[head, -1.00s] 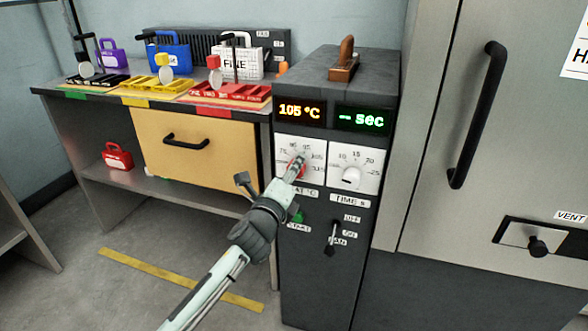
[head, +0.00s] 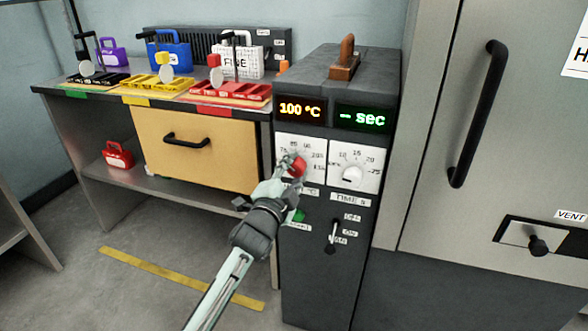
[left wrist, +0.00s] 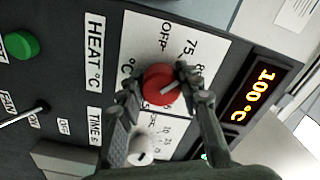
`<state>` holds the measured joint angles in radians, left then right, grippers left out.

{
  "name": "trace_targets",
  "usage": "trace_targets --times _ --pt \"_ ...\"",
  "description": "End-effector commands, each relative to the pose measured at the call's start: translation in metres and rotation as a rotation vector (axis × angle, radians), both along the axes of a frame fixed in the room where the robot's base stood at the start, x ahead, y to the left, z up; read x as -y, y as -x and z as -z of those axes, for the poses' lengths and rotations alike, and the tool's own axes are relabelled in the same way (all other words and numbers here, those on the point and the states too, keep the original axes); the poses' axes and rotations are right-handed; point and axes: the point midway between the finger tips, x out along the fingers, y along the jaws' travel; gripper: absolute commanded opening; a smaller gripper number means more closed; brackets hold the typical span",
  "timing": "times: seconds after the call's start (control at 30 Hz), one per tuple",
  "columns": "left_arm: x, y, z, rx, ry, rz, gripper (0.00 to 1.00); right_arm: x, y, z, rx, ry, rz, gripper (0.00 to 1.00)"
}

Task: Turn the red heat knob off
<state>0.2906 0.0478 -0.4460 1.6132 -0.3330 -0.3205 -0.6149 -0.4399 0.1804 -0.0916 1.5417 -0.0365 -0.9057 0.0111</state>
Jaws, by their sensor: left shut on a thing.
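The red heat knob (head: 297,167) is on a white dial plate on the front of the dark control cabinet (head: 325,270). The orange display (head: 299,109) above it reads 100 °C. My left gripper (head: 291,165) is at the knob and partly covers it. In the left wrist view the red knob (left wrist: 161,86) sits between the two fingers of my left gripper (left wrist: 160,88), which are shut on it. The plate shows an OFF mark and numbers around the knob. My right gripper is not in view.
A white time dial (head: 353,174) is just right of the knob, under a green display (head: 361,117). A green button (head: 299,215) and a toggle switch (head: 332,237) are below. A bench with coloured trays (head: 230,92) stands left; a large grey door is right.

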Motion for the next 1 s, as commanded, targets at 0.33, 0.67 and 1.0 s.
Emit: trace_targets --times 0.33,0.67,1.0 --pt "0.0012 0.0008 0.0024 -0.104 0.312 0.0 0.05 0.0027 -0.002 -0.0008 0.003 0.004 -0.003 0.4" --pt "0.0019 0.0009 0.0026 -0.18 0.546 0.0 0.05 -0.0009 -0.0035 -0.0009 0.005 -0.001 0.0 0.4" --pt "0.0021 0.001 0.0031 -0.219 0.666 0.0 0.05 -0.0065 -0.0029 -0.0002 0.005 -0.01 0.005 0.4"
